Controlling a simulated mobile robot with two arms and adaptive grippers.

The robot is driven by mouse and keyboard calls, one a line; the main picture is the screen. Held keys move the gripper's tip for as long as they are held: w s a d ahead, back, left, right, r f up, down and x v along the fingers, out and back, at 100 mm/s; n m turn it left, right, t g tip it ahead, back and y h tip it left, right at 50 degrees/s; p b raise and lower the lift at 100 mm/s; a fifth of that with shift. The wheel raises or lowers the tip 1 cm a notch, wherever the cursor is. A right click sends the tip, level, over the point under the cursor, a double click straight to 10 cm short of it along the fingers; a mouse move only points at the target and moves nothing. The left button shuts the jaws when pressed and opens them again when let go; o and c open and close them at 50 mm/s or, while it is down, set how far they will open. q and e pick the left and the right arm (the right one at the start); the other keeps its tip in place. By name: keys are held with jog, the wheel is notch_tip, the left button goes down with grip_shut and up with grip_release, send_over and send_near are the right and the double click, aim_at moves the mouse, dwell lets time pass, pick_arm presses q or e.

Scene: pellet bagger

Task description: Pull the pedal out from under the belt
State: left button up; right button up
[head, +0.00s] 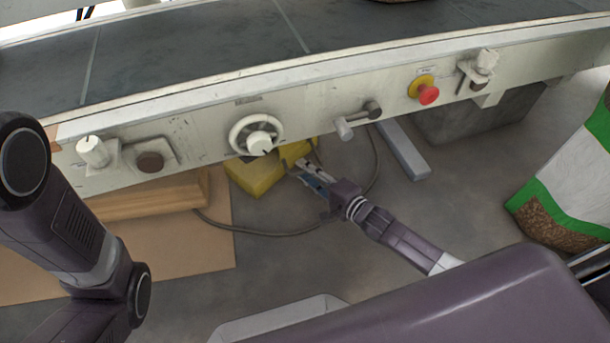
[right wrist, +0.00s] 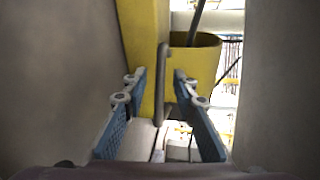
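The yellow pedal (head: 255,174) lies on the floor under the front edge of the belt conveyor (head: 180,55), partly hidden by the conveyor's side panel. My right gripper (head: 304,169) is at the pedal's right side, low beside the floor. In the right wrist view the yellow pedal body (right wrist: 143,45) is ahead, with a dark bar-like handle (right wrist: 161,85) on it. The blue-padded fingers of my right gripper (right wrist: 162,90) stand apart, with the handle between or just beyond their tips; contact is not clear. My left arm shows at the left, but its gripper is out of view.
A handwheel (head: 256,134), a lever (head: 358,121) and a red stop button (head: 428,94) stick out of the panel above. A dark cable (head: 275,234) curves over the floor. A wooden beam (head: 150,198) lies left, a grey bar (head: 403,152) and a pellet bag (head: 570,180) right.

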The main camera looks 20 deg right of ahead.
jog(key=shift+w+a, duration=0.1)
jog(key=shift+w, duration=0.15)
grip_shut()
dwell(0.3)
